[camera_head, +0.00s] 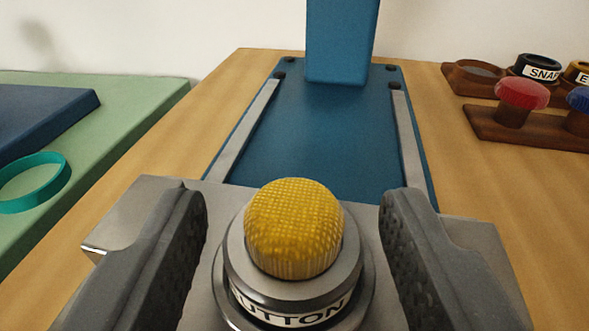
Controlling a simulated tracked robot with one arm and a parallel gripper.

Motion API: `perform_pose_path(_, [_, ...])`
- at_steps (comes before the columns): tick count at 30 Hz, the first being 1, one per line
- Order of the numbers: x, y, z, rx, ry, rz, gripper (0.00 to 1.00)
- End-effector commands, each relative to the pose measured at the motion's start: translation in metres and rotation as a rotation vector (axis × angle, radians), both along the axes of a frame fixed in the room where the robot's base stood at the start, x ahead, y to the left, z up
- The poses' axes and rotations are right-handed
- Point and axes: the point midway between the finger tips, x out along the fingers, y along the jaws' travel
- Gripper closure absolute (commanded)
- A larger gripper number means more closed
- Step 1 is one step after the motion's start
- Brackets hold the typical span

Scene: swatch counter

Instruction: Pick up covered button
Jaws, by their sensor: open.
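The covered button (293,228) has a domed yellow woven top. It sits upright in a round metal die (296,292) with a label that reads "BUTTON", partly cut off. The die rests on a grey metal block (468,250) at the front of the blue press. My gripper (293,215) is open, with one dark finger on each side of the button. Visible gaps separate both fingers from the button and die. The lower part of the die is cut off by the picture's bottom edge.
A blue press base (310,135) with metal rails and an upright blue column (341,40) stands behind the button. Wooden racks (540,130) with red and blue knobs are at the right. A green mat (110,130) with a teal ring (62,183) lies left.

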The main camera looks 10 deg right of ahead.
Motion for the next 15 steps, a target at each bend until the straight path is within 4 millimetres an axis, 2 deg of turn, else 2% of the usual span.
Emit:
perform_pose_path(6, [0.0018, -0.0004, -0.0001, 0.0, 0.001, 0.0, 0.5])
perform_pose_path(7, [0.0016, -0.0004, -0.0002, 0.0, 0.001, 0.0, 0.52])
perform_pose_path(12, [0.0015, -0.0004, -0.0002, 0.0, 0.001, 0.0, 0.97])
perform_pose_path(15, [0.0014, -0.0004, -0.0003, 0.0, 0.002, 0.0, 0.97])
